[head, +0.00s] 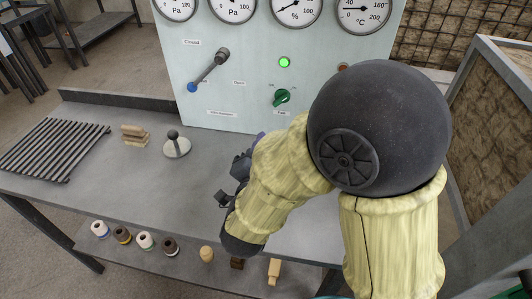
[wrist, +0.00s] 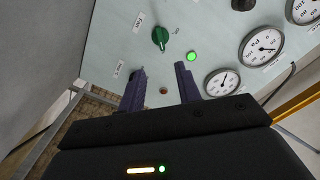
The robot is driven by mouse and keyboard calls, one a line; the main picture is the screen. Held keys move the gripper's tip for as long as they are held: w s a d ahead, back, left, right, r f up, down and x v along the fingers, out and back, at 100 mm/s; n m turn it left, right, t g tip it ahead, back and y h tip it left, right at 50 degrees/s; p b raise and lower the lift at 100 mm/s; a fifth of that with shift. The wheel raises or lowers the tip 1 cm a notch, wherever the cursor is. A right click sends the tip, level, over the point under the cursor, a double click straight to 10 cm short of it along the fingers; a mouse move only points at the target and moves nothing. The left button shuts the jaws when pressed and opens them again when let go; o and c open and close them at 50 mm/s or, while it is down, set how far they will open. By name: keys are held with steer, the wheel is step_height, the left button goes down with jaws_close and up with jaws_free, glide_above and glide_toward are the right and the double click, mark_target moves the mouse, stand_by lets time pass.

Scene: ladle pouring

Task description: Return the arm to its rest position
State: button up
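My arm, in a pale yellow cover with a large black elbow, fills the right of the head view and bends down to the left over the table. My gripper (wrist: 160,85) shows two dark purple fingers in the wrist view, spread apart with nothing between them. They point toward the control panel (wrist: 110,40), and their distance from it is hard to tell. In the head view the gripper is mostly hidden behind my forearm, in front of the panel (head: 225,90).
The grey table (head: 110,185) holds a slatted rack (head: 50,148), wooden blocks (head: 133,134) and a grey knob-topped lever (head: 175,145). The panel has a lever (head: 208,70), a green knob (head: 282,97) and a lit green light (head: 284,62). Several spools (head: 122,234) stand on the lower shelf.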

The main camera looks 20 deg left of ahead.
steer(key=shift+s, duration=0.6)
